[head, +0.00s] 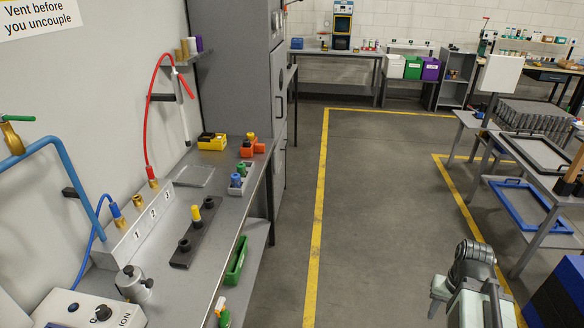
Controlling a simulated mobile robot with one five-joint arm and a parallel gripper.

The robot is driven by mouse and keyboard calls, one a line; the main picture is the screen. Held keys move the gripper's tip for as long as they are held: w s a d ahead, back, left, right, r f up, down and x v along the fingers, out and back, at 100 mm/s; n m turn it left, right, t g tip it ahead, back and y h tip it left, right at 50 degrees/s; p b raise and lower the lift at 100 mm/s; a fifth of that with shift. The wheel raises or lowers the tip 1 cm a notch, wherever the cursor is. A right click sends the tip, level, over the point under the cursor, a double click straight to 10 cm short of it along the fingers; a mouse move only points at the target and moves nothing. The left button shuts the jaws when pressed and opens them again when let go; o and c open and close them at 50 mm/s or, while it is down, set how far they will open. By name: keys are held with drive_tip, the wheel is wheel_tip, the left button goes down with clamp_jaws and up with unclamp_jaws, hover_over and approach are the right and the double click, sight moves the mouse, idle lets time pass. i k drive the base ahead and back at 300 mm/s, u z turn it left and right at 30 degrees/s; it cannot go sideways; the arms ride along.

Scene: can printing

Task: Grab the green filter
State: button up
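A small green piece (242,170), which looks like the green filter, stands in a small pale holder (248,186) on the grey bench at the left. A blue piece of similar shape (236,181) stands just in front of it in the same holder. A yellow-topped piece (196,213) stands in a black rack (183,248) with several positions. My folded arm shows at the bottom right, far from the bench and across the floor from the green piece.
The grey bench (215,240) runs along the left wall, with blue and red hoses above it. A green tray (236,262) sits by its front edge, lower down. An orange and a yellow block stand farther back. The floor (375,200) between yellow lines is clear; tables (545,190) stand right.

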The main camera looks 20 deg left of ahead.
sight(241, 167)
drive_tip(key=z, duration=0.15)
drive_tip(key=i, duration=2.65)
drive_tip(key=u, duration=4.25)
drive_tip(key=i, duration=1.05)
drive_tip(key=z, duration=0.05)
